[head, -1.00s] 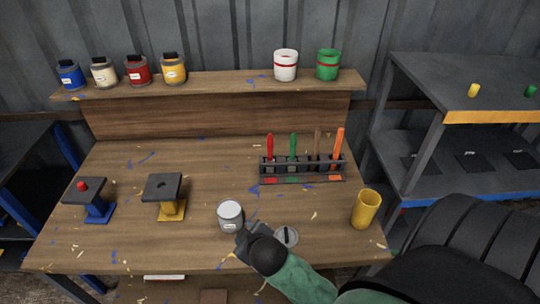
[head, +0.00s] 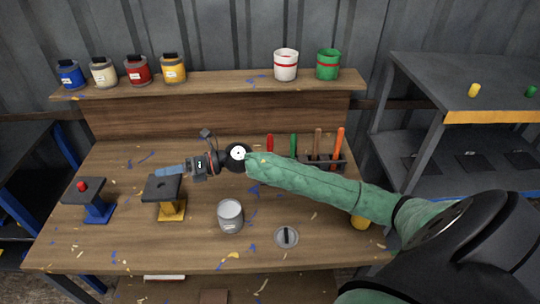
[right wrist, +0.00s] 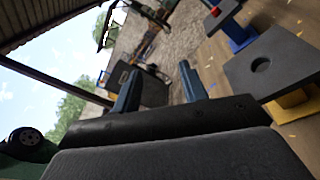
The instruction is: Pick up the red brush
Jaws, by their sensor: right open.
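The red brush (head: 270,142) stands upright in the brush rack (head: 345,160) on the workbench, left of the green brush (head: 293,143). Its lower part is hidden behind my right arm. My right gripper (head: 165,171) is left of the rack, pointing left, over or near the black plate on the yellow stand. In the right wrist view my gripper (right wrist: 158,86) has its two blue fingers apart with nothing between them. The brush does not show in that view. My left gripper is not in view.
A grey can (head: 230,217) and a round lid (head: 286,237) lie in front of my arm. The yellow stand (head: 172,209) and blue stand (head: 98,212) are at the left. A yellow cup (head: 360,221) is partly behind my arm. Paint cans line the back shelf (head: 220,82).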

